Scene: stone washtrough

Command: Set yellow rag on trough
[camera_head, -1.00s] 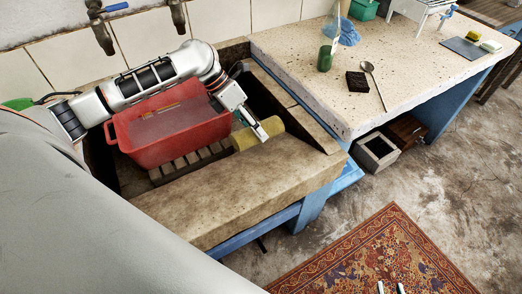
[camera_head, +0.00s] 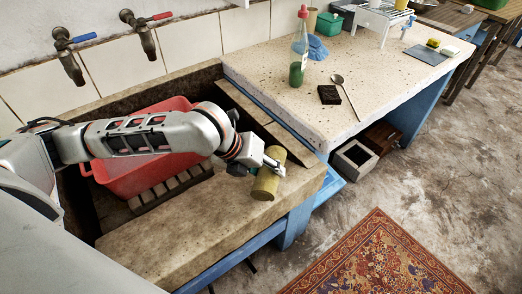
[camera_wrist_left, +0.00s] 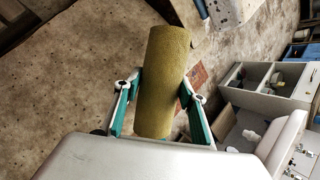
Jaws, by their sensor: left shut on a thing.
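The yellow rag (camera_head: 266,185) is a rolled, cylinder-like bundle in my left gripper (camera_head: 274,165). In the head view it shows over the right part of the front ledge of the stone trough (camera_head: 215,215). I cannot tell whether it touches the stone. In the left wrist view, the rag (camera_wrist_left: 163,75) sits between the two teal-lined fingers of the left gripper (camera_wrist_left: 160,95), which are shut on its sides. My left arm hides part of the trough's inside. My right gripper is not in view.
A red tub (camera_head: 135,175) stands in the trough beside wooden slats (camera_head: 172,190). The speckled counter (camera_head: 330,60) on the right holds a green bottle (camera_head: 298,65), a dark block (camera_head: 329,95) and a spoon (camera_head: 345,98). Two taps (camera_head: 140,35) are on the wall. The front ledge's left part is clear.

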